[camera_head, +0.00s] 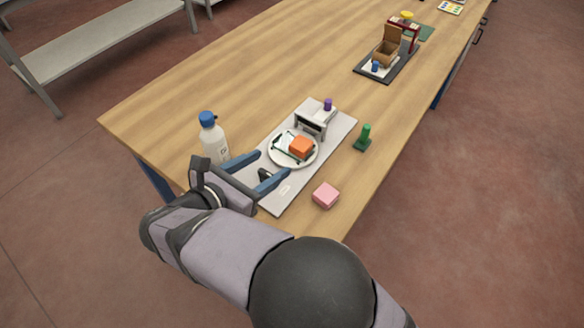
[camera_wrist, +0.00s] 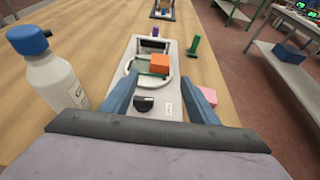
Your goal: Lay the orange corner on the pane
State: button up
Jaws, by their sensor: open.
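The orange corner (camera_head: 301,148) is a small orange block, also in the wrist view (camera_wrist: 160,63). It appears to rest on the right part of the pane (camera_head: 283,141), a clear sheet with dark green edges. The pane lies on a round white plate (camera_head: 304,163) of the glass edger, whose grey base (camera_head: 335,130) sits on the table. In the wrist view the pane (camera_wrist: 138,66) shows left of the corner. My gripper (camera_head: 271,163) is open and empty, its blue fingers apart on the near side of the plate. The corner's underside is hidden.
A white bottle with a blue cap (camera_head: 213,138) stands close left of my gripper. A pink block (camera_head: 326,195) and a green upright piece (camera_head: 364,138) are to the right. A grey housing with a purple knob (camera_head: 327,105) stands behind the plate. A black knob (camera_wrist: 145,102) lies between my fingers.

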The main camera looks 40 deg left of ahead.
jog(key=shift+w+d, duration=0.3)
jog(key=w+d+f+m+g+h, duration=0.1)
jog(key=w+d+m, duration=0.1)
jog(key=w+d, duration=0.1)
jog(key=w+d+f+m+g+h, duration=0.1)
jog(key=w+d+m+h, duration=0.1)
jog(key=d, duration=0.3)
jog(key=w+d+f+m+g+h, duration=0.1)
jog(key=w+d+m+g, duration=0.1)
jog(key=d, duration=0.3)
jog(key=shift+w+m, duration=0.4)
jog(key=shift+w, duration=0.4)
jog(key=d+f+m+g, duration=0.2)
jog(key=d+m+g, duration=0.2)
jog(key=d+m, duration=0.5)
jog(key=d+f+m+g, duration=0.3)
jog(key=d+m+g, duration=0.15)
jog(key=d, duration=0.95)
jog(key=s+d+f+m+y, duration=0.1)
jog(key=s+d+m+y, duration=0.1)
jog(key=m, duration=0.6)
jog(key=s+d+m+g+y, duration=0.1)
jog(key=s+d+m+y, duration=0.1)
jog(key=s+d+m, duration=0.3)
jog(key=d+m, duration=0.2)
jog(key=shift+s+f+m, duration=0.3)
jog(key=shift+f+m, duration=0.05)
